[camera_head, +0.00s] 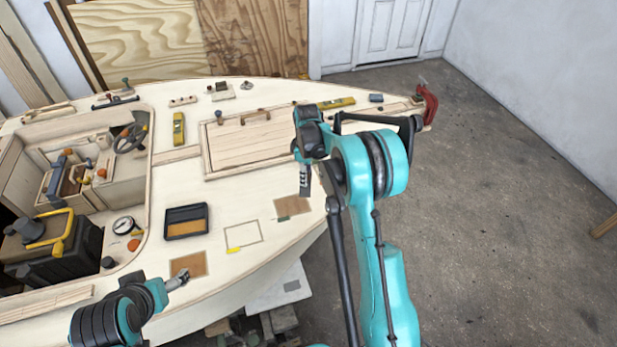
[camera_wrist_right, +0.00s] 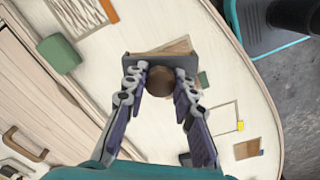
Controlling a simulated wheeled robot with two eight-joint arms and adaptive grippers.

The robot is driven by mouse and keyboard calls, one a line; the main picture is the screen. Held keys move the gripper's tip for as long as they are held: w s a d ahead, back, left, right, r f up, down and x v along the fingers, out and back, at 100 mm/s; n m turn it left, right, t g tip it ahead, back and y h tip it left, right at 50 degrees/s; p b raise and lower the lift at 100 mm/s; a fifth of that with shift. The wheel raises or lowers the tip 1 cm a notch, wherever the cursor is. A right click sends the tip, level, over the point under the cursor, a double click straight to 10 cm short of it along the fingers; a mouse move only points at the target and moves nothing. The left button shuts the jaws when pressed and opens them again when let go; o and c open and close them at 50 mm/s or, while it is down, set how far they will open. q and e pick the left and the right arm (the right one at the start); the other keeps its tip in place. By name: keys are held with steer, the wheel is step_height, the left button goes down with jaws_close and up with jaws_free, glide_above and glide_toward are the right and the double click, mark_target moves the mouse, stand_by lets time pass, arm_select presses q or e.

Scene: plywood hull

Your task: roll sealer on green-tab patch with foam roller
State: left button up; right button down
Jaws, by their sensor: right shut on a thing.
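The green-tab patch is a tan square (camera_head: 292,205) on the pale deck, with a small green tab (camera_head: 283,218) at its lower edge. In the right wrist view the right gripper (camera_wrist_right: 160,95) is shut on the foam roller, whose brown round handle end (camera_wrist_right: 160,82) and grey head (camera_wrist_right: 182,61) show. The head overlaps the patch (camera_wrist_right: 181,46); contact cannot be told. The green tab (camera_wrist_right: 203,79) shows beside it. A black tray (camera_head: 186,235) holds amber sealer. My left gripper (camera_head: 177,281) is near a brown patch; its jaws are unclear.
An outlined square with a yellow tab (camera_head: 243,235) and a brown patch (camera_head: 190,264) lie nearer on the deck. A raised hatch (camera_head: 245,150) is behind. The deck edge curves along the right, with open floor beyond.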

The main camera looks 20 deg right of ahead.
arm_select(q)
steer(key=shift+d+r+p, duration=0.4)
steer(key=shift+d+r, duration=0.05)
steer(key=shift+r, duration=0.1)
arm_select(e)
steer(key=shift+r, duration=1.05)
